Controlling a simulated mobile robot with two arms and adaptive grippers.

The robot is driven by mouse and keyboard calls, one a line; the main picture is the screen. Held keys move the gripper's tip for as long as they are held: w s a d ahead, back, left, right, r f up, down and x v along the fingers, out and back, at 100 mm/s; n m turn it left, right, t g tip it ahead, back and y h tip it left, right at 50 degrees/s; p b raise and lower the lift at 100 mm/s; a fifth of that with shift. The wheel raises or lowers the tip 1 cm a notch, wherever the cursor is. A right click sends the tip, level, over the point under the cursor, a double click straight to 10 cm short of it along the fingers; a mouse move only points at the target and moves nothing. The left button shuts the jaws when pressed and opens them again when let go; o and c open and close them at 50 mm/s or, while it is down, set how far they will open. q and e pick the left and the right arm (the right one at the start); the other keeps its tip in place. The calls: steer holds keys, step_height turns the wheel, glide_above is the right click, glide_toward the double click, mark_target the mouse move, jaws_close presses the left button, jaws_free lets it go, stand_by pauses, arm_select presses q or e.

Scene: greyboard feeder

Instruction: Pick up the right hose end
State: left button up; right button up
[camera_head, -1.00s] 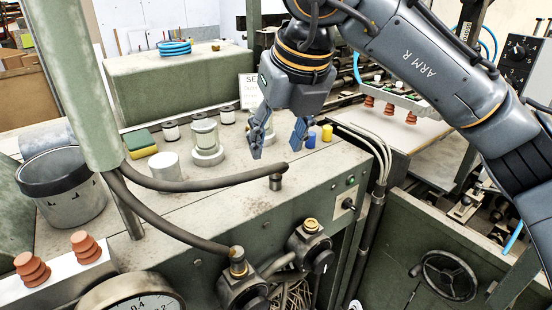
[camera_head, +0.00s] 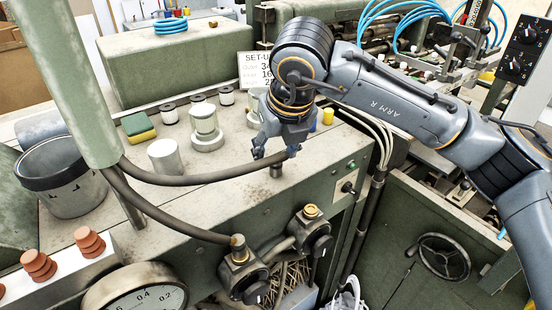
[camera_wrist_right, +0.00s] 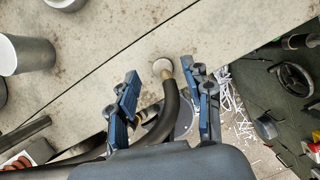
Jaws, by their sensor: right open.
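The right hose (camera_head: 215,179), dark and flexible, runs from the green column over the machine top, its end at my right gripper (camera_head: 275,153). The gripper points down, open, with one finger on either side of the hose end. The left hose (camera_head: 165,213) reaches a brass-topped valve (camera_head: 238,249). My left gripper is out of view.
A yellow cylinder (camera_head: 328,116) is right of the gripper. A second valve (camera_head: 311,226) and gauge (camera_head: 140,292) are at the front.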

mark_target(276, 157)
steer(key=x, duration=0.1)
steer(key=p+x, duration=0.1)
steer(key=x, duration=0.1)
steer(key=shift+w+d, duration=0.15)
steer(key=shift+w, duration=0.05)
steer(key=shift+f, duration=0.25)
steer(key=c, duration=0.3)
jaws_close()
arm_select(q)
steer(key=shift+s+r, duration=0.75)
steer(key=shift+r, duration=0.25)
arm_select(e)
steer(key=shift+r, duration=0.1)
